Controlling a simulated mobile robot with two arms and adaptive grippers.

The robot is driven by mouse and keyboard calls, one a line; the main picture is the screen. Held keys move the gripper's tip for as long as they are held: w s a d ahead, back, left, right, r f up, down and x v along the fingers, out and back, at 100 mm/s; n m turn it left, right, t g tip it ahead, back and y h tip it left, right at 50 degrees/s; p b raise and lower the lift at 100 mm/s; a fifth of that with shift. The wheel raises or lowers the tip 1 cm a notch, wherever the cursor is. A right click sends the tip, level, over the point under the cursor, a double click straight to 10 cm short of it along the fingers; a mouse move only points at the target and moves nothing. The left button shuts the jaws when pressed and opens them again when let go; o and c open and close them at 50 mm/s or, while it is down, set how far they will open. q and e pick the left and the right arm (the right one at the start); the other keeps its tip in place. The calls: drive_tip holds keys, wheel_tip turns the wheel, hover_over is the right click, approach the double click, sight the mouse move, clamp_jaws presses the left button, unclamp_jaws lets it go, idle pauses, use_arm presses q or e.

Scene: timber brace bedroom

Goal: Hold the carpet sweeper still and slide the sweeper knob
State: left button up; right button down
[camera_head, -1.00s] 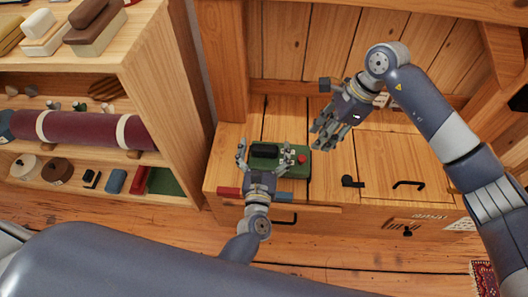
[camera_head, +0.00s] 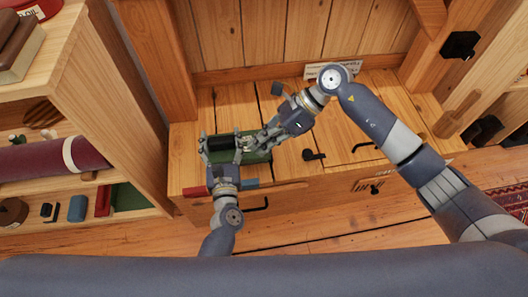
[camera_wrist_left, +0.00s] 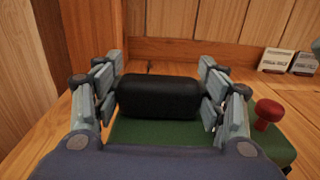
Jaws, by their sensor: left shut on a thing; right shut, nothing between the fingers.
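The carpet sweeper is a green box (camera_head: 258,156) with a black cylindrical grip on top, standing on the wooden chest top. My left gripper (camera_head: 220,144) is shut on the black grip (camera_wrist_left: 160,97), with a finger at each end of it in the left wrist view. The red sweeper knob (camera_wrist_left: 268,112) stands on the green body, right of the left gripper, in the left wrist view. In the head view my right gripper (camera_head: 250,143) hides the knob. The right gripper is shut with nothing between its fingers, over the sweeper's right part; contact with the knob cannot be told.
A red block (camera_head: 195,191) and a blue block (camera_head: 250,183) lie along the chest's front edge. A black latch (camera_head: 314,155) is on the chest top to the right. An open shelf (camera_head: 125,130) stands at left. Small cards (camera_wrist_left: 275,60) stand at the back.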

drive_tip(key=s+d+f+m+t+y, duration=0.2)
drive_tip(key=s+d+m+t+y, duration=0.1)
drive_tip(key=m, duration=0.9)
drive_tip(key=s+d+f+m+t+y, duration=0.2)
drive_tip(key=s+d+m+t, duration=0.3)
drive_tip(key=m, duration=0.7)
drive_tip(key=shift+d+f+t+y, duration=0.35)
drive_tip(key=shift+d+t+y, duration=0.15)
drive_tip(key=shift+d+t, duration=1.05)
drive_tip(key=shift+d+g, duration=0.1)
drive_tip(key=shift+g, duration=0.15)
drive_tip(key=x, duration=1)
drive_tip(key=shift+w, duration=0.1)
drive_tip(key=shift+w+a+f, duration=0.1)
drive_tip(key=shift+w+a, duration=0.05)
drive_tip(key=shift+w, duration=0.45)
drive_tip(key=shift+w+a+f, duration=0.1)
drive_tip(key=shift+w+a, duration=0.05)
drive_tip(key=shift+w, duration=0.45)
drive_tip(key=shift+w+a+f, duration=0.1)
drive_tip(key=shift+w+a, duration=0.05)
drive_tip(key=shift+w, duration=0.4)
drive_tip(key=shift+w, duration=0.1)
